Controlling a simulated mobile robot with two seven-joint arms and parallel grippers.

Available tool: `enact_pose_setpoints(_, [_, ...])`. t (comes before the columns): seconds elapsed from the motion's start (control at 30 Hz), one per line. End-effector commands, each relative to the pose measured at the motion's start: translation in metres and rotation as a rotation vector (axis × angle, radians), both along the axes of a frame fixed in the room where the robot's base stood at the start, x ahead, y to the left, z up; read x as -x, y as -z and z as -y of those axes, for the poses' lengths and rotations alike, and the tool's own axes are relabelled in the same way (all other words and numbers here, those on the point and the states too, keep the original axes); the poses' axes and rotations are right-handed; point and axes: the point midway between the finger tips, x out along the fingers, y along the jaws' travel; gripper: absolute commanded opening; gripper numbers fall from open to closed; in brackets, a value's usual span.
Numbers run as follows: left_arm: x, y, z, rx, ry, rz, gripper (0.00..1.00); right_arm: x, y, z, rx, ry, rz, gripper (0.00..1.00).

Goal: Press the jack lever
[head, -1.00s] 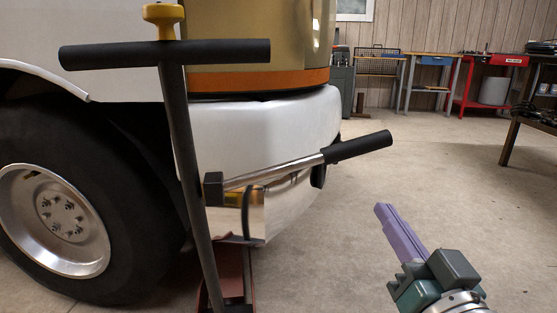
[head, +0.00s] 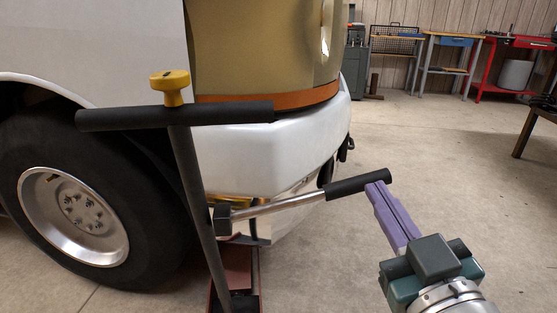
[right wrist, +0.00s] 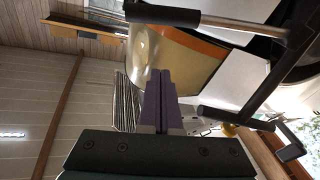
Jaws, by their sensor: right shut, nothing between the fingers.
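The jack lever, a bright metal rod with a black grip (head: 358,184), sticks out to the right from a dark pivot block on the floor jack (head: 236,268) beside the pickup. My right gripper (head: 377,189), with purple fingers, is shut and empty. In the head view its tips overlap the outer end of the grip; contact cannot be told there. In the right wrist view the fingertips (right wrist: 160,74) point toward the grip (right wrist: 162,14), with a visible gap between them in the picture. My left gripper is not in view.
A tall T-shaped handle (head: 180,116) with a yellow knob rises from the jack, left of the lever. The pickup's wheel (head: 73,216) and white bumper (head: 265,155) are close behind. Open concrete floor (head: 440,170) lies to the right; workbenches (head: 447,42) stand at the back.

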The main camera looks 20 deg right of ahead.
Motion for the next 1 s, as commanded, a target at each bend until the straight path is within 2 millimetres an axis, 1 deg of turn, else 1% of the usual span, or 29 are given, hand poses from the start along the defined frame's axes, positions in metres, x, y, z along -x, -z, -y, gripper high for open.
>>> enact_pose_setpoints(0.17, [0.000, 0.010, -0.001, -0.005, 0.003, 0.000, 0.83, -0.025, -0.002, 0.007, 0.001, 0.001, 0.005, 0.00])
enact_pose_setpoints(0.5, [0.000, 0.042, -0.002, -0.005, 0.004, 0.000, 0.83, -0.094, -0.010, 0.025, -0.001, 0.000, 0.006, 0.00])
enact_pose_setpoints(0.57, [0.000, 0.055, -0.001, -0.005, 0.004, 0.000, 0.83, -0.089, 0.007, 0.027, 0.000, 0.000, -0.004, 0.00])
enact_pose_setpoints(0.7, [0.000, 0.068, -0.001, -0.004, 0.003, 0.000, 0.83, -0.084, 0.020, 0.030, 0.001, 0.000, -0.001, 0.00])
enact_pose_setpoints(0.83, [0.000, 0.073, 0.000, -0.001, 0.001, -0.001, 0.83, -0.082, 0.025, 0.031, 0.000, 0.000, 0.000, 0.00])
enact_pose_setpoints(1.0, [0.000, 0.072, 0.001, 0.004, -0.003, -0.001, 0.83, -0.081, 0.025, 0.031, -0.001, 0.000, 0.000, 0.00])
